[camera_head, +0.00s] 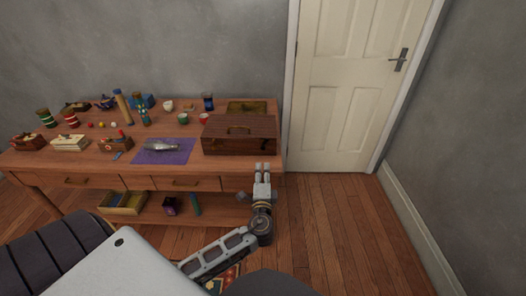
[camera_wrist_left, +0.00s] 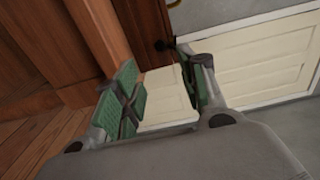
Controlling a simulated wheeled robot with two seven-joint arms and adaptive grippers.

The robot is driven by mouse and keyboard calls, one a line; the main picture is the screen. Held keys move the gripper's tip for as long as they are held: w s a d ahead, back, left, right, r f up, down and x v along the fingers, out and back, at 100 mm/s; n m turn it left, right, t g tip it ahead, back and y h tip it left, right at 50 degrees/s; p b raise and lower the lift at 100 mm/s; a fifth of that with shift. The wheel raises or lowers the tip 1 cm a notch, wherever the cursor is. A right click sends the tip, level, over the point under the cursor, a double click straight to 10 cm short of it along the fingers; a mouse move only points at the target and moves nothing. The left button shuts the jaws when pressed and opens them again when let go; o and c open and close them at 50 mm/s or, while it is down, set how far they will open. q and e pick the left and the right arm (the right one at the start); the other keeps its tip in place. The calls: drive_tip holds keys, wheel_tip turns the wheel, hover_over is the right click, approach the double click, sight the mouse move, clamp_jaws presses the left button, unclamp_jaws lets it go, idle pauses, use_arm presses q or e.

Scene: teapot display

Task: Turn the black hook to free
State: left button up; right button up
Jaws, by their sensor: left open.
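A small black piece (camera_wrist_left: 161,45), probably the black hook, shows at the edge of the brown wood in the left wrist view. It lies beyond my fingers and between them in the picture; its exact shape and turn are too small to tell. I cannot make out the hook in the head view. My left gripper (camera_head: 263,167) is by the table's front right corner, just in front of the wooden case (camera_head: 238,145). In the left wrist view the gripper (camera_wrist_left: 161,70) is open, its green pads apart with nothing between them. My right gripper is not in view.
The wooden table (camera_head: 225,183) holds cups, jars, boxes and a purple mat (camera_head: 181,156) with a silver object (camera_head: 160,146). A lower shelf carries an open box (camera_head: 123,208). A cream door (camera_head: 340,90) stands right of the table, with bare floor (camera_head: 340,220) before it.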

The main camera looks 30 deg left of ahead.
use_arm(q)
approach(263, 149)
drive_tip(key=shift+x, duration=1.7)
drive_tip(key=x, duration=0.2)
drive_tip(key=shift+w+a, duration=0.2)
drive_tip(key=shift+w, duration=0.05)
drive_tip(key=shift+w+a, duration=0.4)
drive_tip(key=shift+w, duration=0.25)
drive_tip(key=shift+x, duration=0.8)
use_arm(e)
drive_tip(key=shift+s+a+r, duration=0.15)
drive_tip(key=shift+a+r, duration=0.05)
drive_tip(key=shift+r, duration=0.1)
use_arm(q)
drive_tip(key=shift+c, duration=0.3)
clamp_jaws()
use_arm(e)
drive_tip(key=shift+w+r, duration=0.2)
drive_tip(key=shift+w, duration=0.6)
